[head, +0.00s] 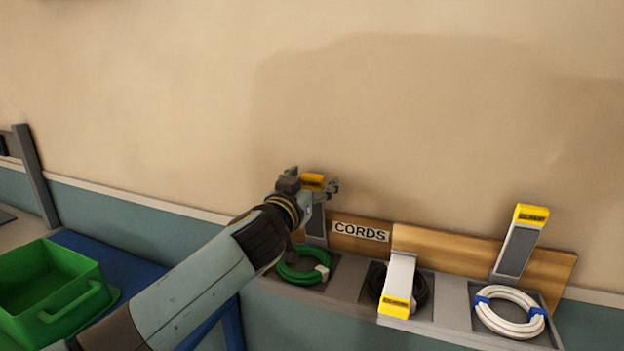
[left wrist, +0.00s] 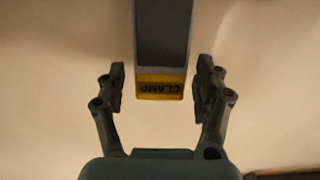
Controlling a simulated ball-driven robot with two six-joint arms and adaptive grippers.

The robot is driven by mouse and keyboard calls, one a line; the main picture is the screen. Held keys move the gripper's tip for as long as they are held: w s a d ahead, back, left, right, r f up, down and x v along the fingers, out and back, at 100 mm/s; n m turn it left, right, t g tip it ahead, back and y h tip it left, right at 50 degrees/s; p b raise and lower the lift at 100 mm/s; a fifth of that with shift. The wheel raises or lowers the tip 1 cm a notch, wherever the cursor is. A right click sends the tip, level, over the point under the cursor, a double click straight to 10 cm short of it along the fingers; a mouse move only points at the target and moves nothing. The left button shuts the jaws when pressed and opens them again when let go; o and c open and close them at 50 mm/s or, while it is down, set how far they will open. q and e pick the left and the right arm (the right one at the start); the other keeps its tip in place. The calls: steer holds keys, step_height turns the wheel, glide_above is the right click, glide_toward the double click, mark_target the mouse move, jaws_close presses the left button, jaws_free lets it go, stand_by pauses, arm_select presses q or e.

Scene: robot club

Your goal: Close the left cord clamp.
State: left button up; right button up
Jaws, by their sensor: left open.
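The left cord clamp (head: 315,222) is a grey lever with a yellow end, standing up above a green cord coil (head: 303,266). My left gripper (head: 312,184) is at its yellow end and hides part of the lever. In the left wrist view the yellow end (left wrist: 160,88), marked CLAMP, lies between the two open fingers of my left gripper (left wrist: 160,90). A gap shows on both sides, so neither finger appears to touch it. My right gripper is not in view.
The middle clamp (head: 398,284) lies down over a black coil (head: 378,282). The right clamp (head: 518,243) stands up behind a white coil (head: 510,310). A CORDS sign (head: 360,231) is on the wooden backboard. A green bin (head: 55,290) sits at left. The wall above is clear.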

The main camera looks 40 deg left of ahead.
arm_select(q)
jaws_close()
stand_by(0.5)
